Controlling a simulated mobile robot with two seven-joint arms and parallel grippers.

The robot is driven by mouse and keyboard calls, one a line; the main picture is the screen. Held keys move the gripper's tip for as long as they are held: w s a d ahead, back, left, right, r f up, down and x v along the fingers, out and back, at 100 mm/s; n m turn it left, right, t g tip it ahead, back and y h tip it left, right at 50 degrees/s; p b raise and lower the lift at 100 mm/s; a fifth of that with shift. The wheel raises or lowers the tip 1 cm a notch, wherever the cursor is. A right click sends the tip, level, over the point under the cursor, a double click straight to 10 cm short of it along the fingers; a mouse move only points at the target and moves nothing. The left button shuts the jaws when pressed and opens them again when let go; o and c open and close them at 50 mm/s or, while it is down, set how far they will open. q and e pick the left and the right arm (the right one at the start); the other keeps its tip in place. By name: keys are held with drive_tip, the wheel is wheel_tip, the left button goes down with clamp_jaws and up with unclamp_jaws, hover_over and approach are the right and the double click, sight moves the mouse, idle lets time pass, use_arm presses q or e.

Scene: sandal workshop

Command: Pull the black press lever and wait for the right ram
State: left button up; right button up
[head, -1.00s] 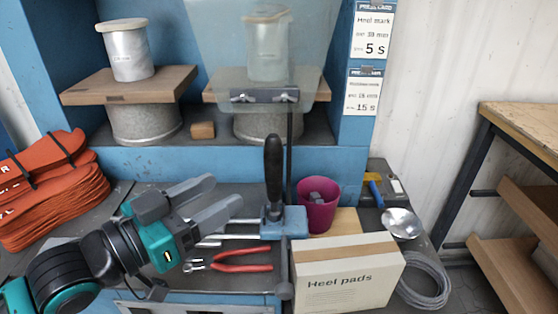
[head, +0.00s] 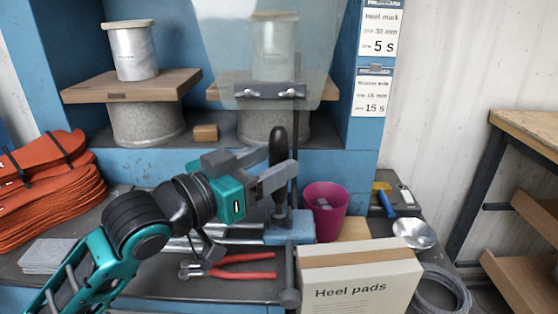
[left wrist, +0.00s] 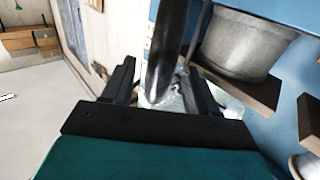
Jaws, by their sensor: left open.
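The black press lever (head: 278,146) stands upright from a blue-grey base (head: 290,232) at the front of the blue press. My left gripper (head: 278,163) is open at the lever's handle, one finger on either side. In the left wrist view, the dark lever (left wrist: 164,55) runs between the open fingers; I cannot tell whether they touch it. The right metal cylinder of the press (head: 274,48), apparently the right ram, shows through a clear guard (head: 215,35), above a wooden board. The left cylinder (head: 134,53) rests on its own board. My right gripper is not in view.
A "Heel pads" box (head: 358,285) stands just right of the lever base, with a magenta cup (head: 326,210) behind it. Red-handled pliers (head: 240,267) lie below my left arm. A metal bowl (head: 415,232) sits at right.

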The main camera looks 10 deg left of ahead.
use_arm(q)
drive_tip(key=shift+x, duration=1.35)
drive_tip(key=shift+c, duration=0.2)
clamp_jaws()
